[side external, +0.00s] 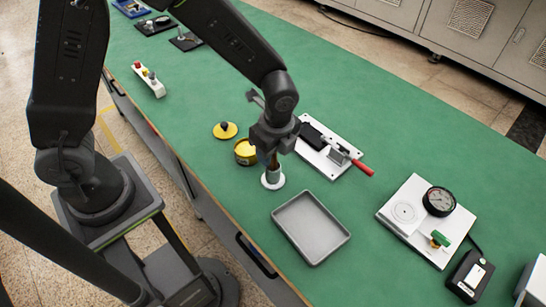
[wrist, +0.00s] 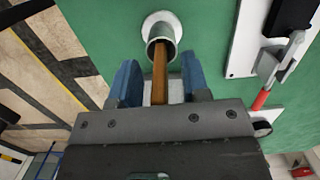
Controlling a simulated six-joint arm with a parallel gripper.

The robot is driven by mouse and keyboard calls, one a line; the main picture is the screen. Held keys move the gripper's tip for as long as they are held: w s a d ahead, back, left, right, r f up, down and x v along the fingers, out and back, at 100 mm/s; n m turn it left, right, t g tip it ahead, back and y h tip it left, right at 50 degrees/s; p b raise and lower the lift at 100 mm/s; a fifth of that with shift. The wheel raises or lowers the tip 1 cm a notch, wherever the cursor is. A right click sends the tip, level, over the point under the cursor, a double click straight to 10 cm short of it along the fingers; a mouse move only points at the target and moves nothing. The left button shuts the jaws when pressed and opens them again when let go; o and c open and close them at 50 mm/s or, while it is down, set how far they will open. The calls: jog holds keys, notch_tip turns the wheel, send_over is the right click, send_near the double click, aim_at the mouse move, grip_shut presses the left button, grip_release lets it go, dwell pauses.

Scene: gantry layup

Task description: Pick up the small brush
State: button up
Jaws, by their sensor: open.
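The small brush (wrist: 159,78) shows as a wooden handle rising out of a grey cup-like holder (wrist: 161,41) with a round white base. In the side view the holder (side external: 272,177) stands on the green bench near its front edge, and only a short piece of the brush shows. My gripper (wrist: 161,80) is open, with one blue finger on each side of the handle. In the side view my gripper (side external: 271,150) is just above the holder. The brush's lower end is hidden in the holder. Contact between fingers and handle cannot be made out.
A yellow pot (side external: 245,152) and its yellow lid (side external: 225,131) are close by on the left. A grey tray (side external: 290,238) lies in front. A white plate with a red-handled clamp (side external: 345,160) is right of my gripper. A gauge panel (side external: 410,232) stands farther right.

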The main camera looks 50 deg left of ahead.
jog(key=shift+f, duration=0.15)
grip_shut()
dwell(0.5)
notch_tip(320, 180, up, 10)
jog(key=shift+r, duration=0.1)
dwell(0.3)
